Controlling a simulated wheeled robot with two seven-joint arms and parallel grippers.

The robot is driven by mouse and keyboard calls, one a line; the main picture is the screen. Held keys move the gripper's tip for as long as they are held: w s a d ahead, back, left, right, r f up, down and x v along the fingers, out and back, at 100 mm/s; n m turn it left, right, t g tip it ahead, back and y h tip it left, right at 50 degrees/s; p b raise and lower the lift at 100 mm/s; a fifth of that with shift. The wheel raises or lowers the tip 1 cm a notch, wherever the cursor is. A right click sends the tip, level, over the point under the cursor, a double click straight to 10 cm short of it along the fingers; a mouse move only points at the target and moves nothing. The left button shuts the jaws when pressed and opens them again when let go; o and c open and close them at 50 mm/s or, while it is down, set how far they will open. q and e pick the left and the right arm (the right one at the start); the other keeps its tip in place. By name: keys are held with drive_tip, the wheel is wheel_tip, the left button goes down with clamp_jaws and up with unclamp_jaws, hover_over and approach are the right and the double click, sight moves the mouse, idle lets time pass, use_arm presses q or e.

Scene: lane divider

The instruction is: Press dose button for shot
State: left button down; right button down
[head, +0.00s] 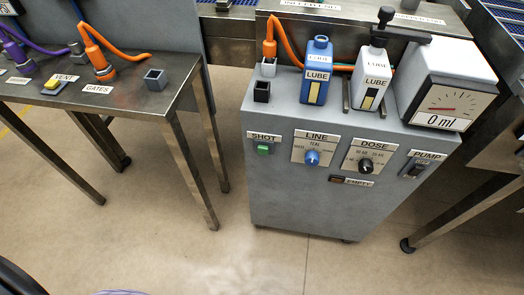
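A grey cabinet (290,205) stands at the centre right. The green button (263,149) sits on its front at the upper left, under the label SHOT (263,137). To its right are a blue LINE knob (312,158) and a black DOSE knob (366,167) with markings too small to read surely. A PUMP switch (416,171) is at the far right of the panel. The gauge (452,105) on top reads 0 ml, with a red needle. Neither of my grippers is in view.
A blue LUBE bottle (318,75) and a white LUBE bottle (371,75) stand on the cabinet. A metal table (125,95) with orange and purple cables and a GATES label is at left. The floor (150,215) before the cabinet is mostly clear.

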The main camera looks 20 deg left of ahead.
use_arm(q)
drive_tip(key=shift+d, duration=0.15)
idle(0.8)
